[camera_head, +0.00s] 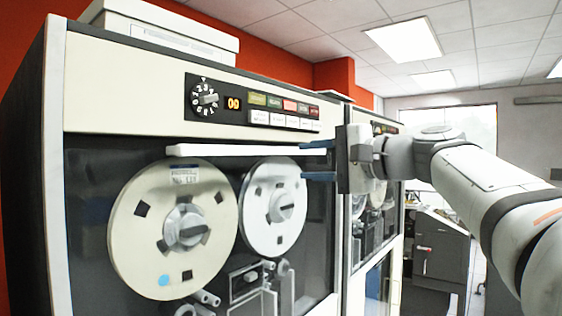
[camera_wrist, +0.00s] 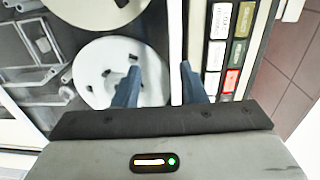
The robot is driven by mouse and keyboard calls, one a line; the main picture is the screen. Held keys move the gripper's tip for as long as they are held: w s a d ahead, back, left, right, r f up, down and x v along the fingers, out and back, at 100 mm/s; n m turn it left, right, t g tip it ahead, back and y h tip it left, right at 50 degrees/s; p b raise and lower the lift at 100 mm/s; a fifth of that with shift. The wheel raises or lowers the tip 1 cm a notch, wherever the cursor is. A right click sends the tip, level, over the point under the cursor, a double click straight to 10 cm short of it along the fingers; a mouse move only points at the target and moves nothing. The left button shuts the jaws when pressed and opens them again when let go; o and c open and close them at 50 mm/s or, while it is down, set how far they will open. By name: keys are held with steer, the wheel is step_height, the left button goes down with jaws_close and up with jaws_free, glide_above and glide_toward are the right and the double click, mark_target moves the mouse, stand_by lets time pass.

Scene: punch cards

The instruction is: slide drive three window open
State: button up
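A tape drive cabinet (camera_head: 90,85) fills the left of the head view. Its dark window area (camera_head: 95,165) shows two reels, a large cream reel (camera_head: 135,225) and a smaller white reel (camera_head: 262,215). A long white bar (camera_head: 235,150) runs level along the top of the window area. My gripper (camera_head: 318,160) is at the bar's right end, its blue fingers apart, one above and one below the bar's level. In the wrist view the bar (camera_wrist: 176,45) passes between the finger lines, nearer the right finger; contact cannot be told. No drive number is readable.
A second tape cabinet (camera_head: 350,255) adjoins on the right. A grey machine (camera_head: 440,250) stands farther back. A white box (camera_head: 165,28) sits on top.

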mark_target(275, 151)
steer(key=w+a, duration=0.1)
steer(key=a, duration=0.1)
steer(key=w+a+r+p, duration=0.1)
steer(key=w+a, duration=0.1)
steer(key=w+a+p, duration=0.1)
steer(key=a, duration=0.1)
steer(key=shift+w+a+r, duration=0.1)
steer(key=shift+w+r, duration=0.25)
steer(key=shift+r, duration=0.05)
jaws_close()
stand_by(0.4)
